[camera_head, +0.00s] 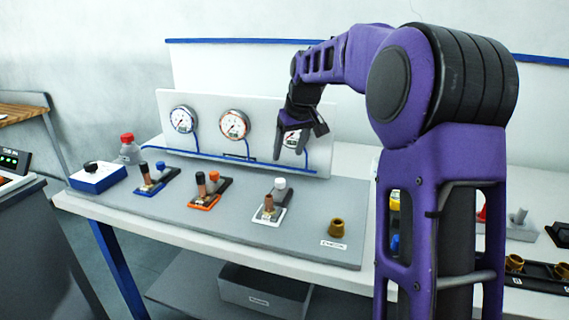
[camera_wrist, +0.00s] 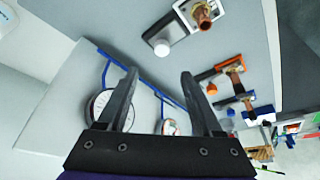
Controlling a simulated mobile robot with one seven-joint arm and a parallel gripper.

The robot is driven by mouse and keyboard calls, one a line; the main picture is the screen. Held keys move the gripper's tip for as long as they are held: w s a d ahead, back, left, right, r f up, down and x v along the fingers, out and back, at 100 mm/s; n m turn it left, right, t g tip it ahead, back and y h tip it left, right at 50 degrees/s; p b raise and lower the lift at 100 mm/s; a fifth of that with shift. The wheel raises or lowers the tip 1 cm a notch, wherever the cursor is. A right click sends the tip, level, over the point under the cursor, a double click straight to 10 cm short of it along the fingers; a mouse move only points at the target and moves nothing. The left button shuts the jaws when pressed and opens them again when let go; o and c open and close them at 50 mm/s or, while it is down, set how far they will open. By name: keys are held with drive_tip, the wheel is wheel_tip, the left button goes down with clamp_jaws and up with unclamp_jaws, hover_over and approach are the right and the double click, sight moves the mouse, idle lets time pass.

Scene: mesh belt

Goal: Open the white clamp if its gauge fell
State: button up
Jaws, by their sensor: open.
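The white clamp (camera_head: 281,195) stands on the grey board, with a white-capped lever, a white-edged base and a copper piece. It also shows at the top of the wrist view (camera_wrist: 163,31). The right gauge (camera_head: 291,139) is on the upright panel, partly hidden by my gripper; a gauge (camera_wrist: 103,106) also shows behind a finger in the wrist view. I cannot read its needle. My gripper (camera_head: 291,151) is open and empty in front of this gauge, above and behind the white clamp. Its fingers (camera_wrist: 159,75) are apart in the wrist view.
A blue-rimmed gauge (camera_head: 183,119) and an orange-rimmed gauge (camera_head: 234,125) are further left. A blue clamp (camera_head: 156,179) and an orange clamp (camera_head: 211,189) stand left of the white one. A blue-white box (camera_head: 97,177) and a brass piece (camera_head: 337,228) are on the board.

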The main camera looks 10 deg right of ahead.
drive_tip(key=v, duration=0.6)
drive_tip(key=shift+p, duration=0.3)
drive_tip(key=shift+r, duration=0.1)
